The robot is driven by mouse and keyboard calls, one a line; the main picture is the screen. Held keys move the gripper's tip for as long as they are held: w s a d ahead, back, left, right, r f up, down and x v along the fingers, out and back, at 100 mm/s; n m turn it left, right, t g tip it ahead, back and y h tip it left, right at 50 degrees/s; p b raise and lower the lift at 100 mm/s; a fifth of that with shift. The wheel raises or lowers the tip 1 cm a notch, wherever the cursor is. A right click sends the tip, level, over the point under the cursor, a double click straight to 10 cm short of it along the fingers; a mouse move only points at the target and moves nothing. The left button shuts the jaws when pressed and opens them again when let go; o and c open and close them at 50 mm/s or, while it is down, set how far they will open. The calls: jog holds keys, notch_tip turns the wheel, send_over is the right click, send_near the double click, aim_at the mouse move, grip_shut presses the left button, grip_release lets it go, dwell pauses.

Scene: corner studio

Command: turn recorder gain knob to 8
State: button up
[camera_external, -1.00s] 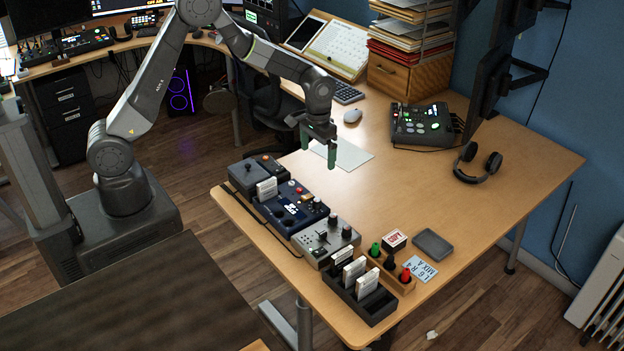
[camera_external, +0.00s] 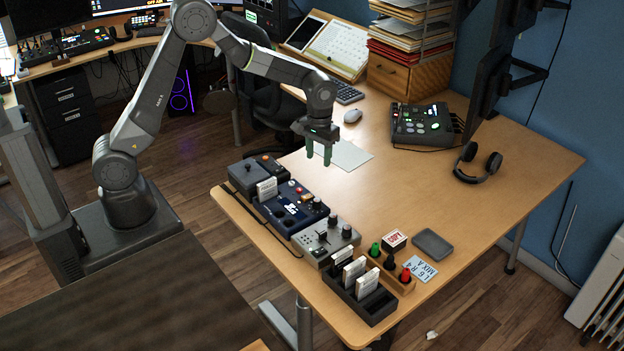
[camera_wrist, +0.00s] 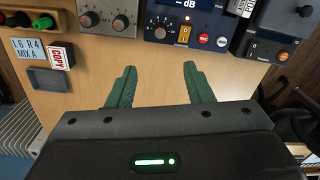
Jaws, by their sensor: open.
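My gripper (camera_external: 318,156) hangs above the wooden desk on the far side of the recorder, fingers pointing down. In the wrist view its green fingers (camera_wrist: 160,75) are spread apart with nothing between them. The dark blue recorder (camera_external: 292,208) sits in the row of devices along the desk's near edge. In the wrist view the recorder (camera_wrist: 200,17) shows a dB display, a dark knob (camera_wrist: 162,30) with a dial scale, an orange switch and a red REC button. The knob lies beyond the fingertips, untouched. The number it points at is too small to read.
A grey device with knobs (camera_external: 326,241) stands beside the recorder, and a dark box with a joystick (camera_external: 246,175) on its other side. A card rack (camera_external: 372,306) is at the near corner. Headphones (camera_external: 477,163) and a mixer (camera_external: 422,123) are farther back. The middle desk is clear.

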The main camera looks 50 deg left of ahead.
aim_at(318, 200)
notch_tip(318, 200, down, 3)
jog(key=n+b, duration=0.3)
jog(key=b, duration=0.1)
jog(key=shift+f+b, duration=0.2)
jog(key=shift+b, duration=0.1)
notch_tip(318, 200, down, 14)
jog(key=shift+r+p, duration=0.25)
jog(key=shift+p, duration=0.5)
jog(key=c, duration=1)
